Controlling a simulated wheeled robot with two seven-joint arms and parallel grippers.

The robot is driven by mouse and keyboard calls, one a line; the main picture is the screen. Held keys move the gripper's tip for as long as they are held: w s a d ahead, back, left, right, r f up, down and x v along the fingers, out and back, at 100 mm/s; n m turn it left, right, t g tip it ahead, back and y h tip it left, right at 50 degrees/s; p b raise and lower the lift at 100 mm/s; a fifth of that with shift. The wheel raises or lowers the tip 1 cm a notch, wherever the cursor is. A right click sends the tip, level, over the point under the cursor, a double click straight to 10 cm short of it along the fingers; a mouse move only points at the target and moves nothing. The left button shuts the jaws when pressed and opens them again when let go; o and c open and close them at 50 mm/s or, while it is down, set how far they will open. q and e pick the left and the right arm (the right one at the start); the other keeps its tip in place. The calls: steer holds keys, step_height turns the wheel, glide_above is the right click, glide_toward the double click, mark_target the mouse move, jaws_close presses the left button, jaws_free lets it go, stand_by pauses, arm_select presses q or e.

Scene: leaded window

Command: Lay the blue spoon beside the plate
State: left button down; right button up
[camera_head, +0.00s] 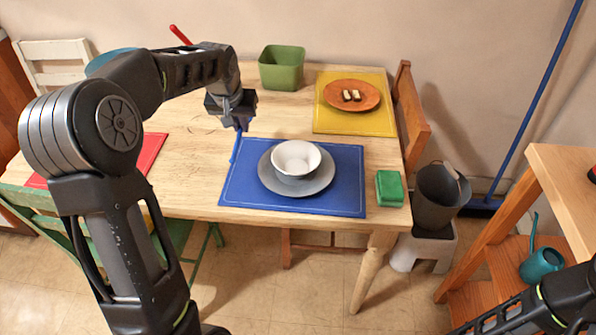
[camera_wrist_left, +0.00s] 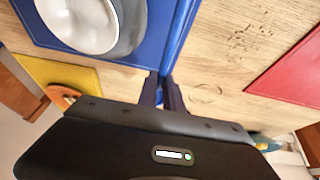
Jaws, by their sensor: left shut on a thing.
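My left gripper (camera_head: 238,122) is shut on the blue spoon (camera_head: 237,148) at the back left corner of the blue placemat. The spoon hangs down from the fingers at the mat's left edge; I cannot tell whether it touches the table or mat. In the left wrist view the blue spoon (camera_wrist_left: 181,32) runs away from the fingertips (camera_wrist_left: 163,92) along the mat's edge. The grey plate (camera_head: 296,187) lies on the blue placemat (camera_head: 345,200), right of the spoon, with a white bowl (camera_head: 296,157) on it. My right gripper is not in view.
A yellow mat (camera_head: 335,119) with an orange plate (camera_head: 363,102) and a green bin (camera_head: 282,68) are farther back. A red mat (camera_head: 152,150) lies left. Bare table (camera_head: 195,185) lies left of the blue mat.

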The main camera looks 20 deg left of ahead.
mark_target(238, 138)
arm_select(q)
steer(key=shift+f, duration=3.15)
steer(key=shift+f, duration=1.85)
steer(key=shift+f, duration=0.1)
steer(key=shift+f, duration=0.15)
steer(key=c, duration=1.5)
jaws_free()
steer(key=shift+r, duration=0.2)
steer(key=shift+r, duration=0.2)
steer(key=v, duration=1.1)
steer(key=shift+s+d+r, duration=0.1)
steer(key=shift+s+r, duration=0.15)
steer(key=shift+r, duration=0.05)
